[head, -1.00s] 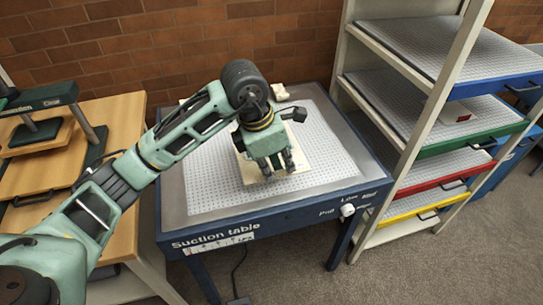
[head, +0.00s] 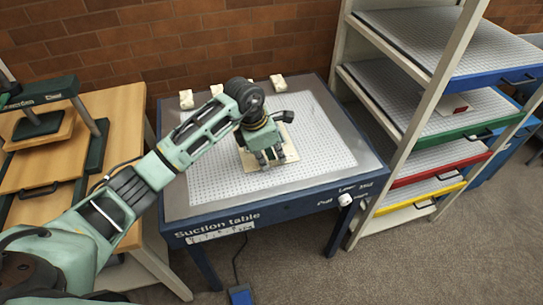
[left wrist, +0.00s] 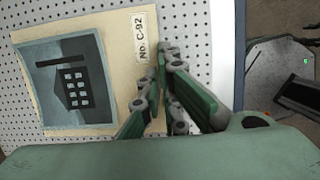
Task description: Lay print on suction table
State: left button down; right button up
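The print (head: 290,148) is a cream sheet over the perforated top of the suction table (head: 325,150). In the left wrist view the print (left wrist: 108,65) shows a dark building picture and a label reading "No. C-92". My left gripper (head: 270,160) is above the table, at the print. In the left wrist view its fingers (left wrist: 164,55) are close together at the print's edge beside the label and appear shut on it. Whether the print lies fully flat on the table is hard to tell. My right gripper is in neither view.
Small pale blocks (head: 277,82) stand along the table's back edge. A white knob (head: 345,199) is on its front. A rack (head: 450,75) with coloured trays stands close on the right. A wooden bench with a press (head: 42,125) is on the left. A blue pedal (head: 240,295) is on the floor.

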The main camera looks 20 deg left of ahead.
pick_arm(q)
jog(key=shift+f, duration=0.15)
jog(key=c, duration=2)
grip_release()
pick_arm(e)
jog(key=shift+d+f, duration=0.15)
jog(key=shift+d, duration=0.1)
pick_arm(q)
jog(key=shift+r, duration=0.3)
jog(key=shift+b+v, duration=0.7)
jog(key=shift+v, duration=5.2)
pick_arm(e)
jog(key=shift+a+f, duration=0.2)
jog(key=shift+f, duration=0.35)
